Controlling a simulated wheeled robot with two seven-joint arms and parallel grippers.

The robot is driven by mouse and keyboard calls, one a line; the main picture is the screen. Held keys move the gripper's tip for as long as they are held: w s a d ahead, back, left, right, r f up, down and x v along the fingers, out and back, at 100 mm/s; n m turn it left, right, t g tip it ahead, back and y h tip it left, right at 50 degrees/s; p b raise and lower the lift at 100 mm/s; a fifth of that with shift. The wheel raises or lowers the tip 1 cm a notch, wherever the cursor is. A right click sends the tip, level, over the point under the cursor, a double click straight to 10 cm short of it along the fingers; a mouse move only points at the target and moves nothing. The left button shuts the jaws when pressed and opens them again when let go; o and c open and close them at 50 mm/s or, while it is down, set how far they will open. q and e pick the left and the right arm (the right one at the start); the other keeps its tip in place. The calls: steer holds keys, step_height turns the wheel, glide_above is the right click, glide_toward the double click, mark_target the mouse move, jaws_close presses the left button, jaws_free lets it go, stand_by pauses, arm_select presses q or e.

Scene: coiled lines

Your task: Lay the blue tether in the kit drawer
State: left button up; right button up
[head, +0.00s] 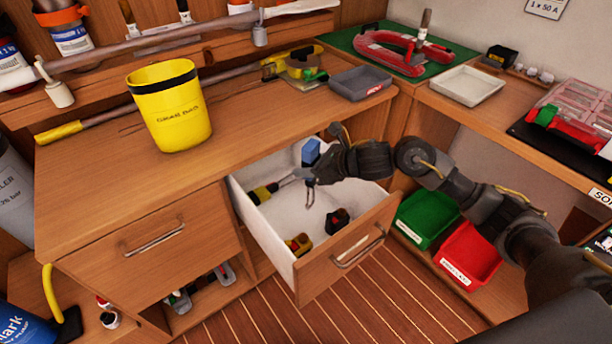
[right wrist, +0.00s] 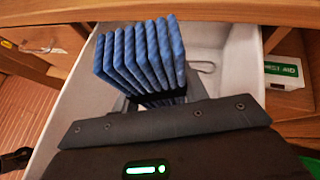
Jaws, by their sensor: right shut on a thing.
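The blue tether (head: 310,151) is a folded bundle of flat blue loops with a dark band around it. It also shows large in the right wrist view (right wrist: 140,52). My right gripper (head: 314,172) is shut on it and holds it over the back part of the kit drawer (head: 338,258). The drawer is pulled open and has a white inside. Whether the tether touches the drawer floor I cannot tell. The fingertips are mostly hidden in the wrist view. My left gripper is in neither view.
In the drawer lie a yellow-and-black-handled tool (head: 263,193), a yellow-and-black item (head: 299,244) and a dark red-and-black item (head: 337,221). The drawer's middle floor is bare. A yellow bucket (head: 172,110) stands on the bench. Green (head: 428,217) and red (head: 468,254) bins sit right of the drawer.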

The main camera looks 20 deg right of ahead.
steer(key=shift+w+f, duration=0.45)
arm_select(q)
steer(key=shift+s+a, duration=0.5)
arm_select(e)
steer(key=f, duration=0.2)
steer(key=w+f, duration=0.1)
steer(key=f, duration=0.1)
steer(key=shift+f, duration=0.1)
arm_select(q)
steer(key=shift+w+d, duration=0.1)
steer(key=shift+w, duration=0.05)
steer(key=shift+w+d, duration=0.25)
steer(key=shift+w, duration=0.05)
arm_select(e)
steer(key=shift+f, duration=0.15)
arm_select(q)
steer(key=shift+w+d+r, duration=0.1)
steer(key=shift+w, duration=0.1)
arm_select(e)
steer(key=o, duration=1.2)
